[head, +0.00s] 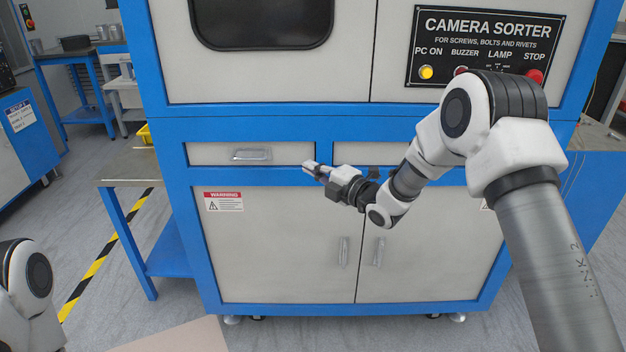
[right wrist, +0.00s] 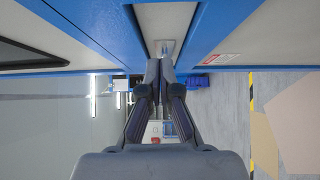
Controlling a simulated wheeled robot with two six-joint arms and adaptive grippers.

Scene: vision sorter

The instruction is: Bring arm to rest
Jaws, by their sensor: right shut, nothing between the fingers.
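My right arm reaches in from the right in the head view, across the front of the blue and grey camera sorter (head: 280,118). My right gripper (head: 308,168) is shut and empty, in front of the sorter's drawer row, just right of the left drawer's handle (head: 251,154). Its closed fingers (right wrist: 160,70) also show in the right wrist view, pointing along the cabinet front. Part of my left arm shows at the lower left of the head view; its gripper is out of view.
A control panel (head: 432,70) with a yellow lamp and red buttons is at upper right. Cabinet doors with handles (head: 343,252) are below the drawers. A side table (head: 122,178) stands left of the sorter. Floor with yellow-black tape (head: 105,255) is open at left.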

